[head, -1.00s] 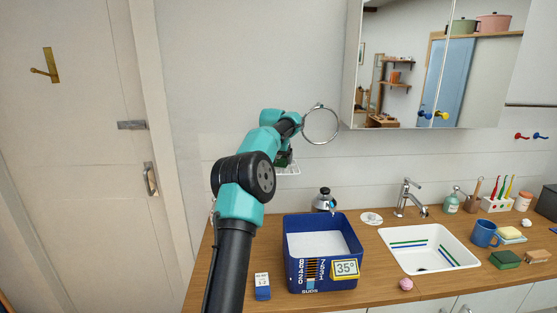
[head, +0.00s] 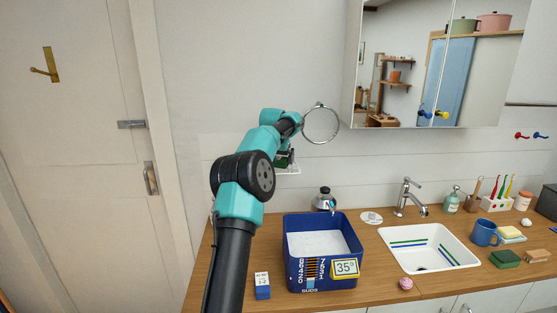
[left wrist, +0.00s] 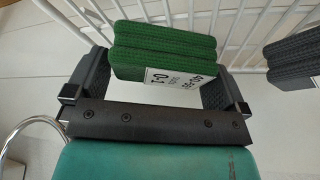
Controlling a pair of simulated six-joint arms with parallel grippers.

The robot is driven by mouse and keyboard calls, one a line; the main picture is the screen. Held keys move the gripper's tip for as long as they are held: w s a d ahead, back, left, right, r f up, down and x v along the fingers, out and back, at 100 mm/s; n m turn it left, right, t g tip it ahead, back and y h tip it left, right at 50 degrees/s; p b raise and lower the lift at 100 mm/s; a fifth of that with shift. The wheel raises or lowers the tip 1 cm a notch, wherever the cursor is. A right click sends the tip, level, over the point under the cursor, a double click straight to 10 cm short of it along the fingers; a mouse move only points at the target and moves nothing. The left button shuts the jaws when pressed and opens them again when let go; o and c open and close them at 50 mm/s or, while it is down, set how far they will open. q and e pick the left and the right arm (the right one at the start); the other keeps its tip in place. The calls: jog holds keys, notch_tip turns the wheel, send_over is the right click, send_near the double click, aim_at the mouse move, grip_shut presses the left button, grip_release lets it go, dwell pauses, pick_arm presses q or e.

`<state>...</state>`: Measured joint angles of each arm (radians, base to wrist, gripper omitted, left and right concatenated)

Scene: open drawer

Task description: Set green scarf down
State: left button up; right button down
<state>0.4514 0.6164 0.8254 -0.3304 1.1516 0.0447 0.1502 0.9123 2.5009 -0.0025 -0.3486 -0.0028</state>
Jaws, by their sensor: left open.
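The green scarf (left wrist: 165,45) is a folded, knitted bundle with a white printed tag, lying against the white wire rack (left wrist: 245,30) in the left wrist view. My left gripper (left wrist: 157,68) is open, with one dark finger on each side of the scarf. A gap shows beside the scarf at the right finger; contact at the left finger is hard to tell. In the head view my left gripper (head: 284,158) is at the wall rack (head: 290,170), mostly hidden behind my own arm. My right gripper is not in view.
A dark folded bundle (left wrist: 292,55) lies on the rack to the right. A metal ring (head: 321,124) is on the wall just right of the gripper. Below stand a blue tub (head: 345,280), a bottle (head: 324,199) and a sink (head: 455,262) on the wooden counter (head: 390,290).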

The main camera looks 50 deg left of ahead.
pick_arm(q)
jog(key=v, duration=1.1)
jog(key=shift+s+r, duration=0.2)
jog(key=shift+r, duration=0.15)
